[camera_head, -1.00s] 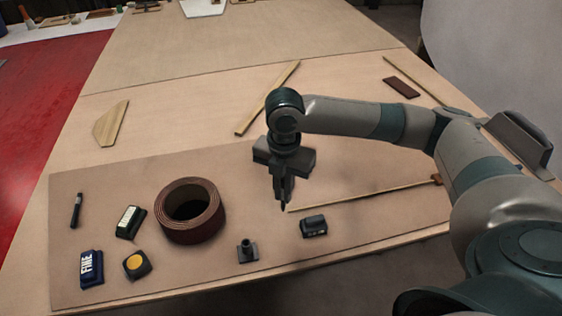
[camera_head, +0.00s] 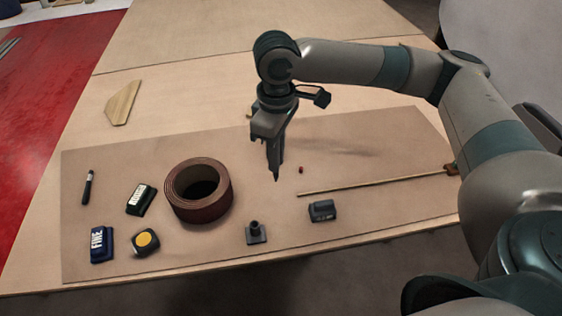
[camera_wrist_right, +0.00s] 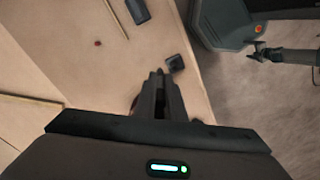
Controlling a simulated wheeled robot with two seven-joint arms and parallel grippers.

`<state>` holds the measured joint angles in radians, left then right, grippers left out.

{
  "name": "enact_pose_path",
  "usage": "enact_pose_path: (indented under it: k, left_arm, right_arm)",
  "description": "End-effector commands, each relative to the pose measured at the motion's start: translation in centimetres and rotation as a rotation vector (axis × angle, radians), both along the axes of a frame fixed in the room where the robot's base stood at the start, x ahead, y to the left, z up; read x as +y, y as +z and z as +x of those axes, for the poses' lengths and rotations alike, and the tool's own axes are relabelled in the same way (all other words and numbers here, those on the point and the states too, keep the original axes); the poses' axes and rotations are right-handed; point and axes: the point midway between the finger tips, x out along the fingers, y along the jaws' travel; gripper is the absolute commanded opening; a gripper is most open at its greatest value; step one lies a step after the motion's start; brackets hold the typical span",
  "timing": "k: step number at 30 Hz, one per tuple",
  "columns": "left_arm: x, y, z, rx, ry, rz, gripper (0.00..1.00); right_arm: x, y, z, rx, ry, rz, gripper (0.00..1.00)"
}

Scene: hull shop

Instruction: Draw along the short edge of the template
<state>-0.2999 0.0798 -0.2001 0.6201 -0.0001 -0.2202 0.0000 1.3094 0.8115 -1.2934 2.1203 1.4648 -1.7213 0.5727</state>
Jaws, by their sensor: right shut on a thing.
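A flat light-wood piece with angled corners (camera_head: 123,103), which looks like the template, lies on the bench at the left, beyond the brown board. My right gripper (camera_head: 275,166) points down above the middle of the board, well to the right of the wood piece and apart from it. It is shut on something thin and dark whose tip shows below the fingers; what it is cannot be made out. The fingers also show in the right wrist view (camera_wrist_right: 160,88). My left gripper is not in view.
On the brown board (camera_head: 380,135) lie a dark pen (camera_head: 88,187), a brown tape roll (camera_head: 198,190), a blue block marked FINE (camera_head: 102,244), a yellow-topped block (camera_head: 145,242), other small dark blocks (camera_head: 322,211), a thin rod (camera_head: 375,182) and a red bit (camera_head: 300,169).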

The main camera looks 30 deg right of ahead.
Motion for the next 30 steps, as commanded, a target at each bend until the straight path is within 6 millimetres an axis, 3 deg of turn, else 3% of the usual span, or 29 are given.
enact_pose_path:
  k: [6, 12, 18, 26, 30]
  left_arm:
    - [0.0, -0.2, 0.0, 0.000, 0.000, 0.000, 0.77]
    - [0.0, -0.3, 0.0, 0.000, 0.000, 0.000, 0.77]
    - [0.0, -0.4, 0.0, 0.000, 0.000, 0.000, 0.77]
    - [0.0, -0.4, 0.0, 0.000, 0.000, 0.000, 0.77]
    - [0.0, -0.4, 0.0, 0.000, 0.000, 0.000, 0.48]
  right_arm:
    - [0.8, 1.8, 0.0, 0.002, -0.352, -0.006, 0.00]
    - [1.1, 2.8, -0.2, 0.004, -0.595, -0.011, 0.00]
    - [1.3, 3.2, -0.3, 0.006, -0.696, -0.014, 0.00]
    - [1.3, 3.3, -0.3, 0.007, -0.705, -0.015, 0.00]
    - [1.3, 3.3, -0.3, 0.007, -0.704, -0.015, 0.00]
